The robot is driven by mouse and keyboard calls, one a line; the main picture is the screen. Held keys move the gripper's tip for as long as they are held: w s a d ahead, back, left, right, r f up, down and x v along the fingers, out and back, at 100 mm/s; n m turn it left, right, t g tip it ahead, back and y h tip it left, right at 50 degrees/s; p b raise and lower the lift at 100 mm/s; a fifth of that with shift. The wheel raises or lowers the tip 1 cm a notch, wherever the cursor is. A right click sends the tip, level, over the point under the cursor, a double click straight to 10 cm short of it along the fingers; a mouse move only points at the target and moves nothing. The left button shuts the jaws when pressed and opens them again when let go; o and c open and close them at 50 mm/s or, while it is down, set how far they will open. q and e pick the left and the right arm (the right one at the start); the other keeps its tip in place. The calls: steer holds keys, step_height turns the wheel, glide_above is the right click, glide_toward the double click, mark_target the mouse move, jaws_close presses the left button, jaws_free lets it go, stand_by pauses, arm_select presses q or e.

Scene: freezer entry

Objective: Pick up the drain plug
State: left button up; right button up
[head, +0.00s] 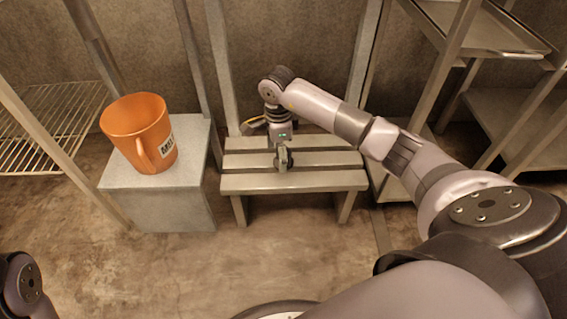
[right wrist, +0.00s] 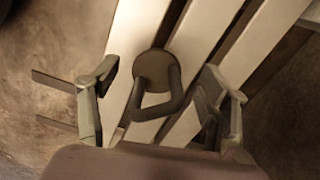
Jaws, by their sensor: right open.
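The drain plug (right wrist: 154,72) is a round brown disc with a dark loop handle. In the right wrist view it lies on the pale slats of a low bench (head: 295,181), with the loop towards the camera. My right gripper (head: 284,160) points down over the bench in the head view. In the right wrist view the same gripper (right wrist: 160,80) is open, one finger on each side of the plug with gaps between. In the head view the plug cannot be told apart from the gripper. My left gripper is out of view.
An orange pitcher (head: 138,131) with a label stands on a grey block (head: 183,192) left of the bench. A wire rack (head: 50,125) is at the far left and metal shelving (head: 480,32) at the right. The concrete floor before the bench is clear.

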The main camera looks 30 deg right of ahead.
mark_target(276, 161)
step_height(276, 161, down, 4)
steer(key=shift+r+b, duration=0.2)
steer(key=shift+b, duration=0.65)
steer(key=shift+s, duration=0.1)
steer(key=shift+c, duration=0.4)
steer(key=shift+r, duration=0.1)
steer(key=c, duration=1.3)
